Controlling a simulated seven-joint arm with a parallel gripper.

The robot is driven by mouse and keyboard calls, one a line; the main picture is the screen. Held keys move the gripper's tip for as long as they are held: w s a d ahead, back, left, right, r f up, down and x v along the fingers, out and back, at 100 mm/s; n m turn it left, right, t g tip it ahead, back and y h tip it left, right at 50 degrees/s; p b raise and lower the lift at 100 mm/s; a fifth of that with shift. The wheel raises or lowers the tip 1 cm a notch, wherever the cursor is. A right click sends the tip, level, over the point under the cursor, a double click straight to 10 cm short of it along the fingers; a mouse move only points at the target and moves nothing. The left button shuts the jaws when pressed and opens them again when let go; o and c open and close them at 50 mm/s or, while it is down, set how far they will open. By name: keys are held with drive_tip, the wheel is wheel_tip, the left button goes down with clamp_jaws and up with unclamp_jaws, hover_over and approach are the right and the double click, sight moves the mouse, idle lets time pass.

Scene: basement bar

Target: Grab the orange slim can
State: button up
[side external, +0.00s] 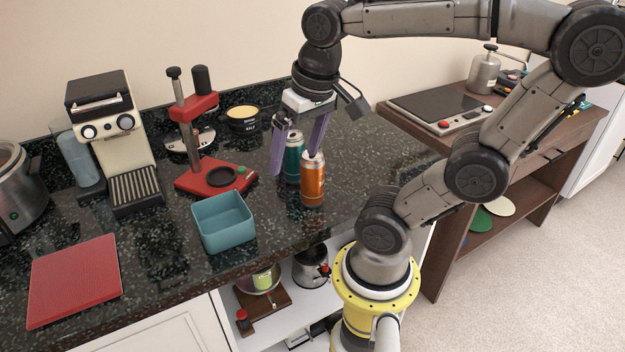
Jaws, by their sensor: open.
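The orange slim can (313,182) stands upright on the dark speckled counter (262,268), near its right part. A teal slim can (293,152) stands upright just behind it and to the left, partly hidden. My gripper (293,168) points down from above with its purple fingers apart. One finger is to the left of the teal can; the other ends at the top of the orange can in the picture. I cannot tell whether this finger touches the can. The gripper holds nothing that I can see.
A teal square bowl (222,222) sits left of the cans. Bare counter lies right of the cans.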

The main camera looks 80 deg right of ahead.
drive_tip(key=d+m+g, duration=0.3)
drive_tip(key=d+m, duration=0.3)
drive_tip(key=d, duration=0.3)
hover_over(313, 192)
drive_tip(key=shift+m+y, duration=0.3)
drive_tip(key=shift+m, duration=0.1)
drive_tip(key=f, duration=0.9)
drive_tip(key=shift+s+a+f, duration=0.1)
drive_tip(key=shift+s+f, duration=0.1)
drive_tip(key=shift+f, duration=0.2)
drive_tip(key=shift+w+f, duration=0.15)
drive_tip(key=shift+f, duration=1.15)
drive_tip(key=shift+w+f, duration=0.1)
drive_tip(key=shift+f, duration=1.2)
drive_tip(key=c, duration=1.4)
